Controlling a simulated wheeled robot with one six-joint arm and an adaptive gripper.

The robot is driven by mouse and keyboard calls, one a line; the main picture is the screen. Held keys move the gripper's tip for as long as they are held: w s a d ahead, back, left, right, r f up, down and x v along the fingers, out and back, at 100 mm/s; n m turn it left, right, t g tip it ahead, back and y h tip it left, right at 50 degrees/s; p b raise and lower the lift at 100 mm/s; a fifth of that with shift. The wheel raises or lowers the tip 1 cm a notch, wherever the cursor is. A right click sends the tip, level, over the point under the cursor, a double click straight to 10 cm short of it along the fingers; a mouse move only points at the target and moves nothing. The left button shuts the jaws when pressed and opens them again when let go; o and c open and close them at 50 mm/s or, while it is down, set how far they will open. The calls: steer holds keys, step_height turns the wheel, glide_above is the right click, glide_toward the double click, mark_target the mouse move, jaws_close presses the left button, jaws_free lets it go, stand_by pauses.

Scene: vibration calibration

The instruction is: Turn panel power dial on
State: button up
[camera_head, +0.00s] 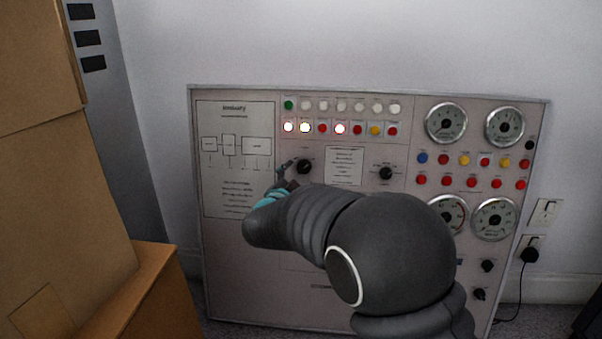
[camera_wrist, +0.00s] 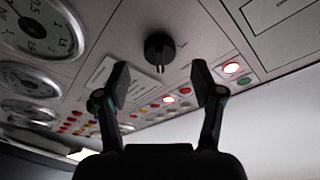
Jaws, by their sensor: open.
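The grey control panel (camera_head: 240,270) stands upright against the wall. A black dial (camera_head: 304,167) sits on its left-centre part, below the row of lit buttons. My gripper (camera_head: 287,172) is right beside this dial in the head view, partly hidden by my own arm. In the wrist view a black dial (camera_wrist: 159,46) lies ahead, between and beyond the two fingertips of my gripper (camera_wrist: 160,84). The fingers are spread and hold nothing, and they look apart from the dial. A second black dial (camera_head: 386,173) is farther right. The dial labels are too small to read.
Several round gauges (camera_head: 446,123) and coloured buttons (camera_head: 465,160) fill the panel's right side. Two small knobs (camera_head: 487,266) sit at lower right, near my arm. Cardboard boxes (camera_head: 60,190) stand at the left. A plugged-in socket (camera_head: 532,245) is on the right wall.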

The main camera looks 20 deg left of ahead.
steer(key=s, duration=0.8)
steer(key=shift+d, duration=0.15)
